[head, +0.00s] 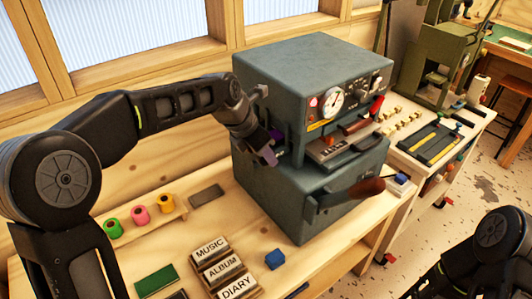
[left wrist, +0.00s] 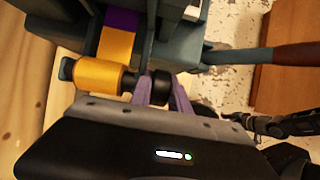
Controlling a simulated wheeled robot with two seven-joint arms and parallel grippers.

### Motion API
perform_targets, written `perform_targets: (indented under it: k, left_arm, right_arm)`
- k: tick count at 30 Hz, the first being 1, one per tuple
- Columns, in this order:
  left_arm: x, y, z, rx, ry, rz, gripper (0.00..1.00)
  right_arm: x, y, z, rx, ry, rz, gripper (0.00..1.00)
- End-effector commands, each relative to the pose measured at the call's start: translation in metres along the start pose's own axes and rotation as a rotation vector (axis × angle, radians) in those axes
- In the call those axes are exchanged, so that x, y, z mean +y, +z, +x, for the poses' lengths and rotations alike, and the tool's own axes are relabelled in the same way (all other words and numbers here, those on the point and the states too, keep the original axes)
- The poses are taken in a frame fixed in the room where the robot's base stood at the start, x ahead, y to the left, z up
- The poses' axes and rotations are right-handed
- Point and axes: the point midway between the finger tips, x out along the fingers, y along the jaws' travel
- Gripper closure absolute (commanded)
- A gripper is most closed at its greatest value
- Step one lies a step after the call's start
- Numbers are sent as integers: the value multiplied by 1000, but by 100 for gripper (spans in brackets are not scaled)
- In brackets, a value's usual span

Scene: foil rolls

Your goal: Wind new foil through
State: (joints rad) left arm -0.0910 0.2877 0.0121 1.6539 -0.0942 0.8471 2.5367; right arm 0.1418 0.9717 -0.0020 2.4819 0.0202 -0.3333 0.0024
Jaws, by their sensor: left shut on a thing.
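The grey machine (head: 305,85) stands on the bench with a dial and a red-brown lever on its front. My left gripper (head: 266,152) is at its left side, shut on a dark round knob (left wrist: 161,86) beside a gold roll (left wrist: 98,76). A gold strip (left wrist: 116,45) runs up from the roll and meets a purple strip (left wrist: 122,20). In the head view, the gripper and arm mostly hide the roll. My right arm shows at the lower right of the head view; its jaws are too unclear to read in the left wrist view (left wrist: 258,124).
Green (head: 112,228), pink (head: 139,215) and orange (head: 166,203) rolls stand on a wooden rack at left. Blocks marked MUSIC, ALBUM and DIARY (head: 222,268) and a blue cube (head: 275,259) lie in front of the machine. A tray (head: 432,143) lies at right.

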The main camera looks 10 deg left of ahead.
Motion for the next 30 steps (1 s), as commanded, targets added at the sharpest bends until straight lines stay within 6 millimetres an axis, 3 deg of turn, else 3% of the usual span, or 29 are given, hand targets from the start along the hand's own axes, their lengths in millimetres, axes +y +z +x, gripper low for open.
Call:
perform_targets:
  k: [16, 17, 18, 24, 30]
  left_arm:
    - [1, 2, -1, 34, 3, 0, 100]
    - [1, 2, -1, 34, 3, 0, 77]
    - [1, 2, -1, 34, 3, 0, 74]
    - [1, 1, -1, 37, 1, 0, 58]
    - [0, 1, 0, 38, 0, 0, 56]
  right_arm:
    - [0, 0, 0, 0, 0, 0, 34]
    - [0, 0, 0, 0, 0, 0, 34]
    - [0, 0, 0, 0, 0, 0, 34]
    - [0, 0, 0, 0, 0, 0, 34]
    - [0, 0, 0, 0, 0, 0, 34]
